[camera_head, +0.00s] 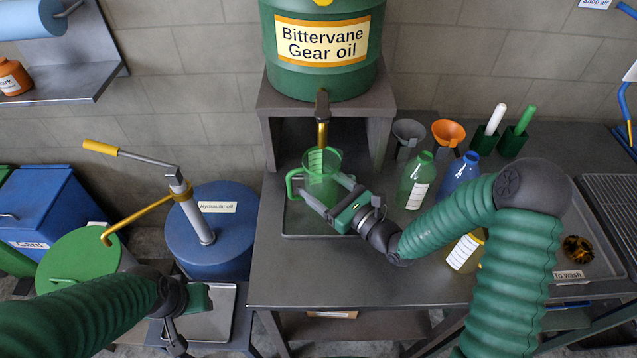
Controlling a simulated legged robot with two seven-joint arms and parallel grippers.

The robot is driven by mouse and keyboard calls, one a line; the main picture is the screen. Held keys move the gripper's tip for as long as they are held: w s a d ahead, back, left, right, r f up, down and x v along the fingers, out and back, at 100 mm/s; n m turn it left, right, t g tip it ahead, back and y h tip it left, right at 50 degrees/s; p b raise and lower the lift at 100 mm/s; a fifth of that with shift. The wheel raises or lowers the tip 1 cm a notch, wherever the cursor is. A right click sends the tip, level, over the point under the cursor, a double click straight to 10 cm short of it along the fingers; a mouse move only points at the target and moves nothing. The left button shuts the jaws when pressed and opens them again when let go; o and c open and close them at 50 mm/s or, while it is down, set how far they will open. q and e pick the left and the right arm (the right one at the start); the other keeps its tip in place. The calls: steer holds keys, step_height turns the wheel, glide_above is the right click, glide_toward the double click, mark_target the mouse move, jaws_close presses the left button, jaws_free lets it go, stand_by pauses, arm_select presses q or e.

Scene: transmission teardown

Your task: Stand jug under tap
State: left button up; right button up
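The jug (321,184) is translucent green with a handle on its left side. It looks upright below the brass tap (322,134) of the green gear oil drum (322,72), over a shallow tray (291,226). The tap's end is at the jug's mouth in this view. My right gripper (321,189) reaches in from the right, its two fingers closed on the jug's sides. I cannot tell whether the jug's base touches the tray. My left gripper (186,318) is low at the left, away from the jug; its finger opening cannot be made out.
Two funnels, grey (408,131) and orange (448,132), stand behind a green bottle (416,182) and a blue bottle (461,172). A yellow bottle (466,250) is partly behind my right arm. A blue hydraulic oil drum (212,247) with a pump stands left. The bench front is clear.

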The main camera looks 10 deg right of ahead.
steer(key=shift+d, duration=0.25)
steer(key=shift+s+a, duration=0.1)
steer(key=shift+a, duration=0.2)
steer(key=shift+a+f, duration=0.15)
steer(key=shift+f, duration=0.2)
steer(key=shift+d+f+b, duration=0.25)
steer(key=shift+b, duration=0.1)
steer(key=shift+s+f, duration=0.1)
steer(key=shift+f, duration=0.05)
